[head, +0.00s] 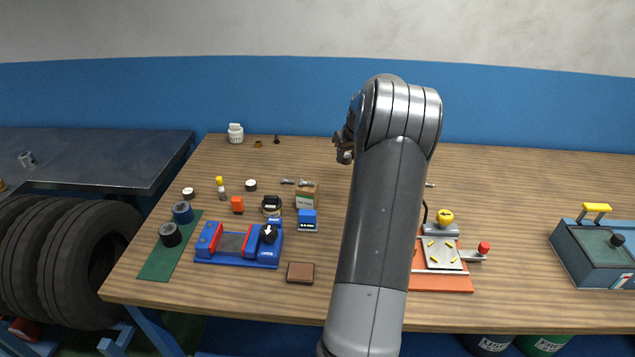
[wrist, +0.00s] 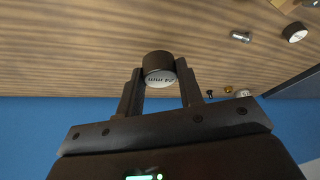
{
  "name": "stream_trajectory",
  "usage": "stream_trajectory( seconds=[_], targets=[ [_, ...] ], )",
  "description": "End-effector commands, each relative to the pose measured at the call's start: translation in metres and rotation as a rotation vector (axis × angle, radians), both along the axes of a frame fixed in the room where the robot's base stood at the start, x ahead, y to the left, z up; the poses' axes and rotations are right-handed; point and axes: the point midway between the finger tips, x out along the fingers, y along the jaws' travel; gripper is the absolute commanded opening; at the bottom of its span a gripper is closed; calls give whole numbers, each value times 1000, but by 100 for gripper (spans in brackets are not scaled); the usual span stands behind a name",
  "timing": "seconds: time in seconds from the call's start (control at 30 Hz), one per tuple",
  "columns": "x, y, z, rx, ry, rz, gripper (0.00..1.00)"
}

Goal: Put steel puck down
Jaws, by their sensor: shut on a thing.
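In the wrist view, the steel puck (wrist: 159,67) is a short dark cylinder with a pale, marked end face. My gripper (wrist: 162,82) is shut on it, with one finger on each side. Wood tabletop shows behind the puck; I cannot tell how high the puck is above it. In the head view, my gripper (head: 345,148) is over the back middle of the workbench (head: 480,180), partly hidden by my arm. The puck cannot be made out clearly there.
An orange-based fixture (head: 443,280) stands right of my arm, a blue-grey box (head: 594,253) farther right. The back right is clear.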

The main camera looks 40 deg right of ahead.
Motion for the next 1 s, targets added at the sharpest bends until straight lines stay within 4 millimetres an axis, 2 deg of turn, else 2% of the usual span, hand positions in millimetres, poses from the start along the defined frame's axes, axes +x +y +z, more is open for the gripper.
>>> stream_trajectory(
  seconds=[0.07, 0.17, 0.27, 0.5, 0.7, 0.87, 1.0],
  targets=[
    [-9, -5, 1, -2, -1, 1, 6],
    [-9, -6, -2, -2, -2, 4, 6],
    [3, 0, -11, -1, -2, 7, 6],
    [54, 22, -44, -2, 0, 7, 6],
    [85, 34, -64, -3, -1, 4, 6],
    [93, 38, -70, -4, -2, 3, 6],
    [93, 38, -85, -1, 0, 2, 6]
  ],
)
